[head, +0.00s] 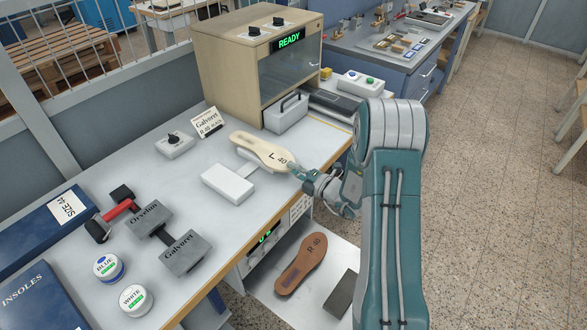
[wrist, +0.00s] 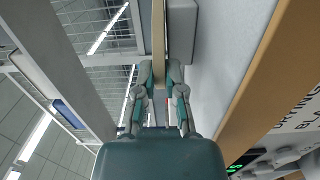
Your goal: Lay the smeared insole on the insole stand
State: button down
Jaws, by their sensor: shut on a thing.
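A cream insole (head: 262,150) marked "L 40" is held near its lettered end by my gripper (head: 298,173). It lies roughly flat over the bench; I see no smear on its visible face. A pale grey block (head: 228,185), apparently the insole stand, has a narrow neck running under the insole, which hides its far part. I cannot tell whether the insole touches it. In the wrist view the insole (wrist: 158,40) shows edge-on between the fingers of my gripper (wrist: 162,75), with a grey block (wrist: 182,48) close on its right.
A wooden cabinet (head: 240,75) reading "READY" stands behind. A "Galvorn" sign (head: 206,122), a knob box (head: 174,145), grey stamp blocks (head: 185,253), a red-handled tool (head: 122,207) and jars (head: 108,267) occupy the bench. A brown "R 40" insole (head: 301,265) lies on a lower tray.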

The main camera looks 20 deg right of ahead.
jog(key=shift+f, duration=0.1)
dwell(0.7)
jog(key=c, duration=0.7)
grip_release()
jog(key=shift+o, duration=0.2)
jog(key=v, duration=1.2)
jog(key=shift+f, duration=0.15)
